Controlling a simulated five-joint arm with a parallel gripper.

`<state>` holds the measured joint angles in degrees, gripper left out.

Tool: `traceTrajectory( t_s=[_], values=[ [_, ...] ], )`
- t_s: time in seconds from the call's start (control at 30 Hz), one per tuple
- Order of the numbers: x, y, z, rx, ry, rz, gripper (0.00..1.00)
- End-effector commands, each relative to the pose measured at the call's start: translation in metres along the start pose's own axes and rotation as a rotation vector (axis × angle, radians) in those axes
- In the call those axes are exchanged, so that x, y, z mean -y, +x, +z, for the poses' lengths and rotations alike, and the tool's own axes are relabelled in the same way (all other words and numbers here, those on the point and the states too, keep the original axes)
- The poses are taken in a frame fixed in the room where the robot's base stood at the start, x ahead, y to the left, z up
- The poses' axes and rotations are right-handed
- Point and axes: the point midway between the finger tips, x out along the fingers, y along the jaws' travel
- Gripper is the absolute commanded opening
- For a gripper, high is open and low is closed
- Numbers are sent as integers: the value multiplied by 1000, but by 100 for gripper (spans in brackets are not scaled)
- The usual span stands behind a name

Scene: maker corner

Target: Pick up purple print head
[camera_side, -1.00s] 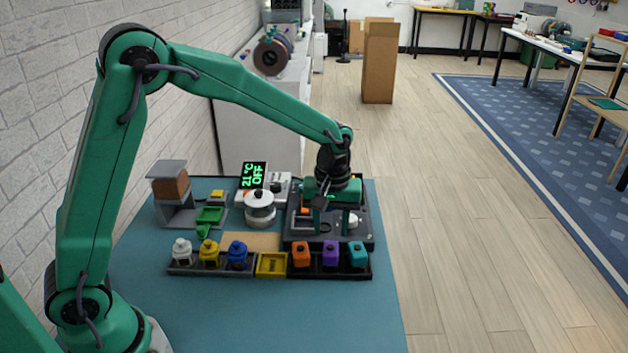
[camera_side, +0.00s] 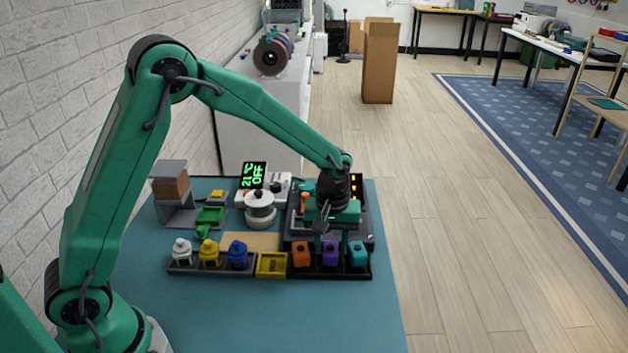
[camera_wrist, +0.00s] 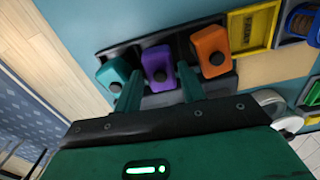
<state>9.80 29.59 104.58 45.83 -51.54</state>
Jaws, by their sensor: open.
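The purple print head (camera_side: 330,256) stands upright in the front right tray, between the orange print head (camera_side: 301,256) and the teal print head (camera_side: 357,256). My gripper (camera_side: 331,245) points down just above and behind this row, with its jaws open and nothing between them. In the wrist view the purple print head (camera_wrist: 158,63) shows between the two green fingers (camera_wrist: 158,74). The orange print head (camera_wrist: 211,48) is to the right and the teal print head (camera_wrist: 117,75) to the left. I cannot tell the exact height of the fingertips over it.
A yellow empty slot (camera_side: 271,265) lies left of the orange head. White, yellow and blue heads (camera_side: 209,256) stand further left. A black printer base (camera_side: 362,230) sits behind the row, partly hidden by my gripper. The blue-green table (camera_side: 270,315) is clear in front.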

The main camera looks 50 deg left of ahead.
Motion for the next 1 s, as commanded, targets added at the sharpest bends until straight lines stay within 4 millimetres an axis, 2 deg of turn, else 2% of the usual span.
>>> traceTrajectory(
  t_s=[0.1, 0.23, 0.77, 0.9, 0.93, 1.0],
  values=[
    [0, 14, 0, 2, 0, -2, 40],
    [0, 22, 0, 1, 0, -1, 40],
    [0, 23, 0, 0, 0, 0, 40],
    [0, 23, 0, 0, 0, 0, 13],
    [0, 23, 0, 0, 0, 0, 8],
    [0, 23, 0, 0, 0, 1, 8]
  ],
)
